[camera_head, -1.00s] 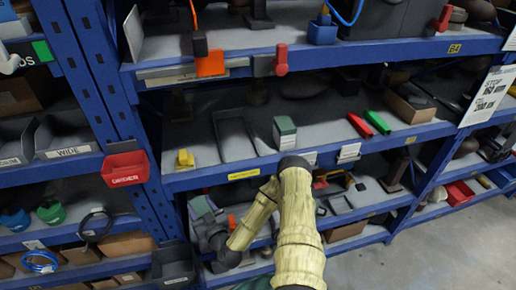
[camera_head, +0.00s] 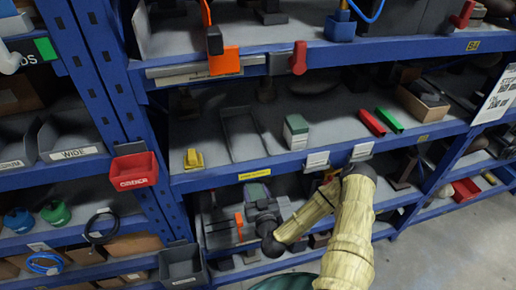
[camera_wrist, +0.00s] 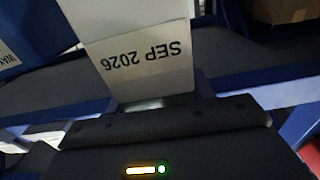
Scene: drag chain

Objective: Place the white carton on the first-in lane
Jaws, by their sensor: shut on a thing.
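The white carton (camera_wrist: 140,55) fills the upper middle of the wrist view, with "SEP 2026" printed upside down on its face. My gripper (camera_wrist: 155,105) is shut on its lower end; the fingertips are mostly hidden. In the head view my gripper's grey body (camera_head: 250,210) is in front of the lower shelf, below the middle shelf's front edge. The carton cannot be made out clearly there. A dark-framed lane (camera_head: 232,142) on the middle shelf looks empty. Whether it is the first-in lane cannot be read.
A green-topped white carton (camera_head: 295,138) stands right of the framed lane, and a yellow object (camera_head: 194,159) stands left. Red (camera_head: 372,122) and green (camera_head: 390,120) bars lie farther right. An orange bracket (camera_head: 225,61) hangs from the upper shelf. A red bin (camera_head: 135,171) sits by the left upright.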

